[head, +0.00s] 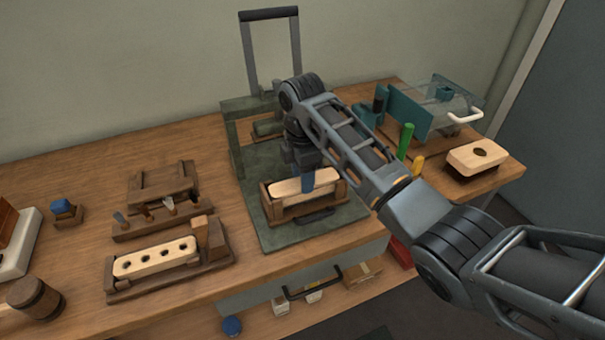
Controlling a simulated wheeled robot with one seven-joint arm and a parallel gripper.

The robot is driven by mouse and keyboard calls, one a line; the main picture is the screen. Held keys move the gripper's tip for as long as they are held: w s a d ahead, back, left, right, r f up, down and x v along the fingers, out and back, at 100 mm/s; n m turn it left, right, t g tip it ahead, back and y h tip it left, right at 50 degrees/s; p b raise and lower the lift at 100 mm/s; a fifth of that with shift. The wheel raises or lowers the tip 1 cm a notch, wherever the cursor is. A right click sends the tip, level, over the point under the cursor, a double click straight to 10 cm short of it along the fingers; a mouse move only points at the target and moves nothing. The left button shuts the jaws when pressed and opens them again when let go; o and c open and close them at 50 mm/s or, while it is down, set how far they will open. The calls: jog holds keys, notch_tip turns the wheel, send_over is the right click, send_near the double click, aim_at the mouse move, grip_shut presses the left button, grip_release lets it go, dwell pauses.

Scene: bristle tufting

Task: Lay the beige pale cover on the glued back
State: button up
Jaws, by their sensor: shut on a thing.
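A beige pale cover (288,187) lies level in a dark wooden holder (335,200) on the green press plate. My gripper (307,182) points down over its middle and is shut on it, with a blue finger at the near side. The glued back is not visible; the cover and holder walls hide whatever lies beneath. I cannot tell whether the cover rests fully down.
The press frame (232,140) with its tall handle stands behind my gripper. A drilled pale block (155,258) sits in a holder at left, near a tool rack (160,217).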

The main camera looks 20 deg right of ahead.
jog(key=o, duration=1.1)
jog(key=shift+f, duration=0.1)
jog(key=shift+o, duration=0.4)
jog(key=o, duration=0.3)
jog(key=shift+o, duration=0.2)
jog(key=shift+r+p, duration=2.05)
jog(key=shift+r, duration=0.65)
notch_tip(320, 180, up, 3)
jog(key=shift+f, duration=0.15)
